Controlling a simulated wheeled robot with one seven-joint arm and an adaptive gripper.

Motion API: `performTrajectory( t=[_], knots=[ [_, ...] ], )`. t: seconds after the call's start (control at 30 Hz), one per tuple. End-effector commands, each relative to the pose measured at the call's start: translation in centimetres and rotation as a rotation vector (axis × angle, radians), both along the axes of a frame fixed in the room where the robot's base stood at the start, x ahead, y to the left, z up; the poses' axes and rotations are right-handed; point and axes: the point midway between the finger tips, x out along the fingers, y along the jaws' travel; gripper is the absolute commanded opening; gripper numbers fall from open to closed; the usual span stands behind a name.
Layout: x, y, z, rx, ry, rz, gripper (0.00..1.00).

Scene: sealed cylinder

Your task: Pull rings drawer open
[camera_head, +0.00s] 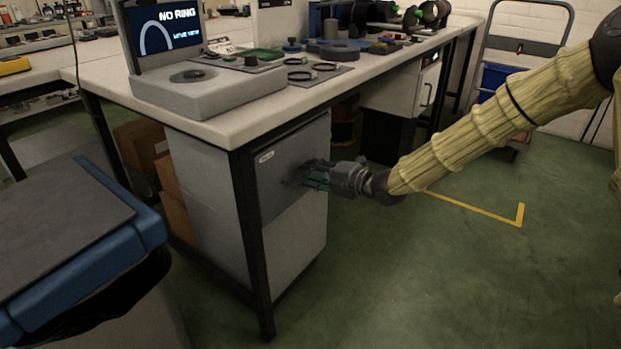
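A grey drawer cabinet (296,240) stands under the workbench. Its upper drawer front (279,205) is a darker grey panel with a small pale label (267,156) at its upper left corner. My gripper (305,174) reaches in from the right, with its dark fingers at the middle of this drawer front. The fingers cover the spot where a handle could be, so no handle shows clearly. They are small and dark against the panel, and I cannot tell whether they are open or shut on anything. I see no clear gap around the drawer front.
A black table leg (251,245) stands close in front of the cabinet's left edge. A blue-rimmed bin (130,205) is at lower left. The workbench (237,128) carries a display, a grey scale-like device and small parts. Open green floor (420,270) lies right of the cabinet.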

Motion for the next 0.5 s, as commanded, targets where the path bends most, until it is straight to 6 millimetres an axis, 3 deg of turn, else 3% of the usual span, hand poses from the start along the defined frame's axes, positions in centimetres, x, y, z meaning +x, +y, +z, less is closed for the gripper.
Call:
performTrajectory(
  t=[0.43,0.5],
  knots=[
    [0.51,0.76,-0.17,0.0,0.0,0.0,0.32],
    [0.51,0.75,-0.18,0.001,0.001,0.0,0.21]
  ],
)
